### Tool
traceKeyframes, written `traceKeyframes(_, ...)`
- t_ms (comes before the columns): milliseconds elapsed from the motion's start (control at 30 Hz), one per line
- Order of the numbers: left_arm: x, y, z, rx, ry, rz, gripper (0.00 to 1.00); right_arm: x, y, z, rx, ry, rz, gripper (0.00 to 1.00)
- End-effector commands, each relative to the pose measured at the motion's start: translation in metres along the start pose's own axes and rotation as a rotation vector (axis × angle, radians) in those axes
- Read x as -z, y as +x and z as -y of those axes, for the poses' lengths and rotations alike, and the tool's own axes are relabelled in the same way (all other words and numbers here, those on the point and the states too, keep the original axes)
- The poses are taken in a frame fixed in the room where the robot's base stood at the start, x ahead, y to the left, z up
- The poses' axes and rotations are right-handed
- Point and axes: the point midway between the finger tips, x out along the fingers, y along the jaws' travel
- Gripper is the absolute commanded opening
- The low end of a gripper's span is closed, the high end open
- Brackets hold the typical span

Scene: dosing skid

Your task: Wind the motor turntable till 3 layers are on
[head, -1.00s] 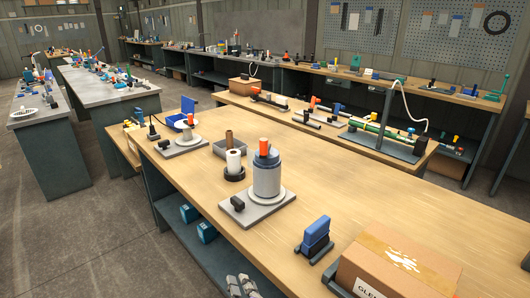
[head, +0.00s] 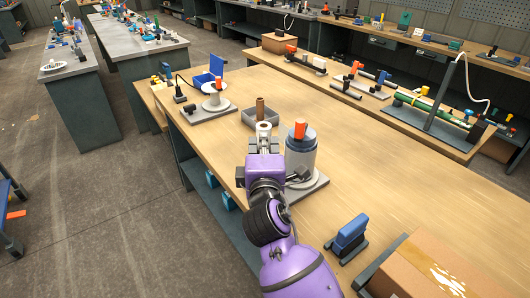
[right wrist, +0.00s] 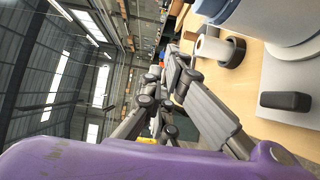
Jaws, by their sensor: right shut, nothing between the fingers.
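A grey motor (head: 301,152) with an orange top (head: 299,130) stands upright on the turntable, whose grey base plate (head: 313,187) shows to its right. My right gripper (head: 264,140) is shut and empty, just left of the motor and in front of a white roll (head: 264,127). In the right wrist view, the gripper fingers (right wrist: 178,65) are together. That view also shows the white roll (right wrist: 211,47) on its dark foot, the motor (right wrist: 268,14) and a black block (right wrist: 285,101) on the base plate. I see no film between roll and motor. My left gripper is out of view.
A blue device (head: 350,231) and a cardboard box (head: 425,270) are front right. The right tabletop (head: 410,165) is clear.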

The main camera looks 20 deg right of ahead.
Motion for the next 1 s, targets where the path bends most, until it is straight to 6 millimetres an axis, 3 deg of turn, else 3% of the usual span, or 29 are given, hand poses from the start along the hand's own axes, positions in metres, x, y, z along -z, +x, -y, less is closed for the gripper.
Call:
traceKeyframes(100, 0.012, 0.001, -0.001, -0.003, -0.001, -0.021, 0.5, -0.002, 0.022, -0.001, -0.001, 0.001, 0.0, 0.0)
traceKeyframes(200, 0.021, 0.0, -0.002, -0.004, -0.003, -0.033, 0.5, -0.02, 0.012, -0.001, -0.001, 0.0, 0.0, 0.0)
traceKeyframes(400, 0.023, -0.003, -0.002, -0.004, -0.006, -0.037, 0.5, -0.035, 0.006, -0.001, -0.001, 0.002, -0.001, 0.0)
traceKeyframes(767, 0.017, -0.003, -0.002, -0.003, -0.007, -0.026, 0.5, -0.037, 0.005, 0.0, 0.0, 0.002, -0.002, 0.0)
traceKeyframes(1000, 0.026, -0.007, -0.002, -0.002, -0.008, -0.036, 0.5, -0.04, 0.004, -0.002, -0.002, -0.003, -0.028, 0.0)
